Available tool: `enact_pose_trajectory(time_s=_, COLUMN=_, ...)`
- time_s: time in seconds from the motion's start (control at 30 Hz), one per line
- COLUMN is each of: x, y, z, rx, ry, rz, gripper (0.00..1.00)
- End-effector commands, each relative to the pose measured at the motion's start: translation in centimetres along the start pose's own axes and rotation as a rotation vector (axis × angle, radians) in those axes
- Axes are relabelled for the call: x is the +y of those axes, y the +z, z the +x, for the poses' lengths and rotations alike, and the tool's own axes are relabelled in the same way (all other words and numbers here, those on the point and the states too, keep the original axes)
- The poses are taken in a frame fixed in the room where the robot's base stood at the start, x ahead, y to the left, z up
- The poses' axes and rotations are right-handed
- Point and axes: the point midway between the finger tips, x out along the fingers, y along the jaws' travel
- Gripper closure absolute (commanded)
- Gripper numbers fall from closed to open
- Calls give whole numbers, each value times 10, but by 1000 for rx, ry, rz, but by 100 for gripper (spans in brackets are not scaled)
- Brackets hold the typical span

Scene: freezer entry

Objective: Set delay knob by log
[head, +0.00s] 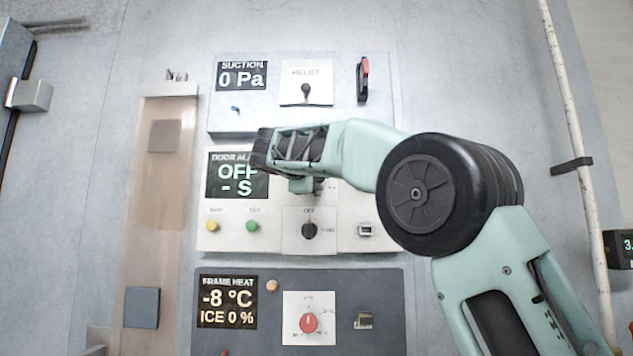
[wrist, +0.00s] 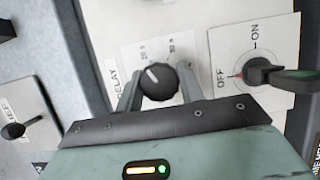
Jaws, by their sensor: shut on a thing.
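The black round delay knob (wrist: 158,82) sits on a white plate lettered "DELAY" in the wrist view. Its white pointer line tilts up and left, roughly toward the left of two small marks that are hard to read. My gripper (wrist: 158,88) is shut on the knob, one finger on each side. In the head view, my gripper (head: 296,150) is in front of the door alarm panel (head: 275,240) and hides the delay knob. The alarm display (head: 237,176) reads "OFF" and "- S". No log is readable in these frames.
The OFF/ON switch (wrist: 264,72), close right of the knob in the wrist view, is at OFF. The suction panel (head: 340,120) with relief lever (head: 306,91) is above. The frame heat panel (head: 385,300) with red knob (head: 309,322) is below. A white pipe (head: 583,180) runs at right.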

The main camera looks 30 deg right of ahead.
Motion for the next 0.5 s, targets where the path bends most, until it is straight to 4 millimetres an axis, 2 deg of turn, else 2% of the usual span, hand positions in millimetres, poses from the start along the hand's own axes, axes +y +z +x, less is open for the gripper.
enact_pose_trajectory(time_s=0.5, x=-1, y=-1, z=0, rx=3, ry=17, rz=-46, gripper=85)
